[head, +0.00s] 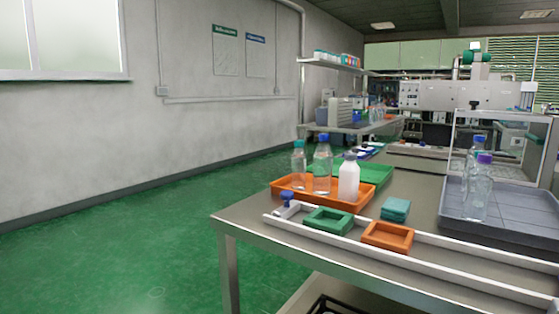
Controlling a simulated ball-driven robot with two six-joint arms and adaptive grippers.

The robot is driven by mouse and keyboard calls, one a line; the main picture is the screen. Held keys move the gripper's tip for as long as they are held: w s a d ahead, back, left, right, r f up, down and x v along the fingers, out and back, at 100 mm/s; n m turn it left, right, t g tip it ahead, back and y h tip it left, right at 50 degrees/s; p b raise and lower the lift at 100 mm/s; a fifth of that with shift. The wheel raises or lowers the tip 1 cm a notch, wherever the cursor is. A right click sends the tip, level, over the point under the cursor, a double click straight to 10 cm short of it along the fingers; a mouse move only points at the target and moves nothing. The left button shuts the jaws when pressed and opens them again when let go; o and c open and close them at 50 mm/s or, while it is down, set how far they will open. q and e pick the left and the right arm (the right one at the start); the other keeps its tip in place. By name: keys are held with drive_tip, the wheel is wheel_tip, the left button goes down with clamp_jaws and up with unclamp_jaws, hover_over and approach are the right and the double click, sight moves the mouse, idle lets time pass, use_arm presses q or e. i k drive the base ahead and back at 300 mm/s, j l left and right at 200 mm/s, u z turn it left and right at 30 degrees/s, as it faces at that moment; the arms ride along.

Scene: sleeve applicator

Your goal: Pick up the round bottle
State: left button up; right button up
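Neither of my grippers shows in the head view. An orange tray (332,202) on the steel table holds a clear bottle with a teal cap (299,167), a taller clear bottle with a blue cap (322,165) and an opaque white bottle (349,178). All three stand upright. On the grey tray (517,218) at the right stand a clear bottle with a purple cap (477,193) and, partly behind it, a clear bottle with a blue cap (470,168). I cannot tell which one is the round bottle.
A green frame (329,221), an orange frame (388,237) and a small blue-topped item (288,203) lie near the white rails (480,273). A teal block (395,209) lies behind. A green tray (376,175) is farther back. The green floor (130,245) at left is clear.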

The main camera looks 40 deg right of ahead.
sight(323, 162)
drive_tip(key=i+j, duration=0.1)
drive_tip(key=i, duration=2.35)
drive_tip(key=i+z, duration=0.1)
drive_tip(key=z, duration=0.35)
drive_tip(key=i+z, duration=0.1)
drive_tip(key=z, duration=0.3)
drive_tip(key=i+z, duration=0.1)
drive_tip(key=z, duration=0.35)
drive_tip(key=j+z, duration=0.1)
drive_tip(key=z, duration=0.35)
drive_tip(key=i+j+z, duration=0.15)
drive_tip(key=z, duration=0.25)
